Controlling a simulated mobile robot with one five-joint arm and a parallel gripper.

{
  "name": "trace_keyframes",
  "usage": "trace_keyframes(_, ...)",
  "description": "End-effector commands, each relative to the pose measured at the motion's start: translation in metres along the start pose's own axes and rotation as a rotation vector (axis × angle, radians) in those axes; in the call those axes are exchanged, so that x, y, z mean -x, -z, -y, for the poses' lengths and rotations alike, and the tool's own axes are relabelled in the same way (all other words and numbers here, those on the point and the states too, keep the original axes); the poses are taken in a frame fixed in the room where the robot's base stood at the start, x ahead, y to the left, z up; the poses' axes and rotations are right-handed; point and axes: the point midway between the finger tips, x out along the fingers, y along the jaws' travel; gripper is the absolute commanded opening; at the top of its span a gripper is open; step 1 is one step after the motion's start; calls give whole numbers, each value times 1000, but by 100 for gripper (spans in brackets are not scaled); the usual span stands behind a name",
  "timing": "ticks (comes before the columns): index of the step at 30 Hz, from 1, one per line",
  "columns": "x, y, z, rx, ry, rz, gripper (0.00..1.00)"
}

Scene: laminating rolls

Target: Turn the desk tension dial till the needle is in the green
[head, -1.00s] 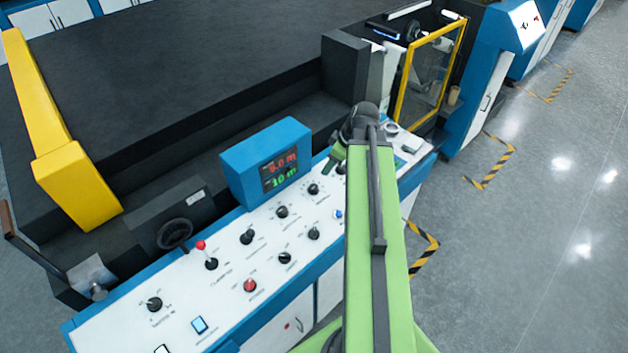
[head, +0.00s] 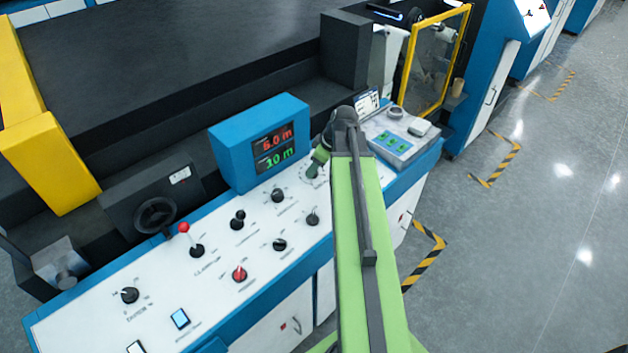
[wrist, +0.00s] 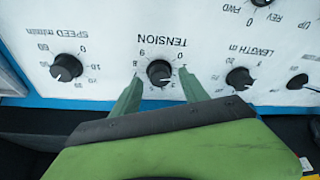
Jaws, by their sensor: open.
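The tension dial (wrist: 159,73) is a round black knob with a pale pointer mark on the white desk panel. Its TENSION label and number scale appear upside down in the wrist view. My gripper (wrist: 159,88) is open, with one green fingertip on each side of the dial. I cannot tell whether either finger touches it. In the head view my gripper (head: 317,163) is down at the panel and hides the dial's knob; part of its printed scale shows. I cannot make out a needle or a green zone in either view.
The speed dial (wrist: 66,68) and length dial (wrist: 239,78) flank the tension dial. A red-tipped lever (head: 185,228) and a red knob (head: 240,273) are further left. A blue display box (head: 262,150) stands behind, reading in metres.

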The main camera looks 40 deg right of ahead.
Motion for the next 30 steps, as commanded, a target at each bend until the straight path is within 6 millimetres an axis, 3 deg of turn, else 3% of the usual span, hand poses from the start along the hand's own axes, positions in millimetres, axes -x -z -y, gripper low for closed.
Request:
trace_keyframes(1, -13, -2, 0, 0, 0, 0, 52)
trace_keyframes(3, -16, -1, 0, -1, 0, 0, 52)
trace_keyframes(11, -14, 0, 0, -1, 0, 0, 52)
trace_keyframes(23, -14, -1, 0, -2, 0, 1, 0)
trace_keyframes(26, -15, 1, 7, -2, 0, 1, 0)
trace_keyframes(30, -14, -1, 1, -11, 1, 1, 0)
